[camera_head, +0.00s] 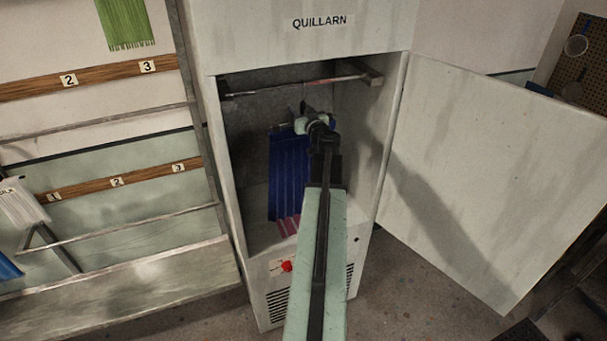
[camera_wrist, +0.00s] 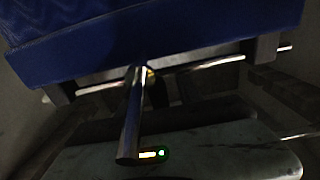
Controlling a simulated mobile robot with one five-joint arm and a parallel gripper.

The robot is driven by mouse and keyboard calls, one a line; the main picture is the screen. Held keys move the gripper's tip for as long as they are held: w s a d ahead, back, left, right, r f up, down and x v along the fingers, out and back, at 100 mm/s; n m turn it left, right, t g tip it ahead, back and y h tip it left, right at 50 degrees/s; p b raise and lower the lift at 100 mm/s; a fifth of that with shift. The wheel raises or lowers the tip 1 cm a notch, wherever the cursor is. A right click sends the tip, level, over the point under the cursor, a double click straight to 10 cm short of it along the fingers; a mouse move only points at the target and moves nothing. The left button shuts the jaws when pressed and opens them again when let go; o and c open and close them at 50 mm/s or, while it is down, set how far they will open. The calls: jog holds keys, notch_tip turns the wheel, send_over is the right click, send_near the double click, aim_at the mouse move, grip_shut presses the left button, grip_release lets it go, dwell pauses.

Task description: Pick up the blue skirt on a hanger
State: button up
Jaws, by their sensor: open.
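The blue skirt (camera_head: 289,175) hangs inside the open grey cabinet, with pale lines down it. My gripper (camera_head: 313,118) is inside the cabinet near the skirt's top right corner, below the rail (camera_head: 295,87). The gripper and arm hide part of the skirt's top and right side. In the wrist view the skirt (camera_wrist: 160,38) fills the top, and the hanger's bar (camera_wrist: 205,65) runs along its edge with a clip near each end. My gripper is open. I cannot tell whether its fingers surround or touch the hanger.
The cabinet (camera_head: 305,52) is labelled QUILLARN; its door (camera_head: 480,170) stands open to the right. A red knob (camera_head: 287,266) is on its front below the opening. Pink cloth (camera_head: 288,225) shows under the skirt. A wall rack with numbered wooden strips (camera_head: 115,182) stands left.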

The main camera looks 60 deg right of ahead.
jog(key=shift+s, duration=0.15)
grip_shut()
dwell(1.2)
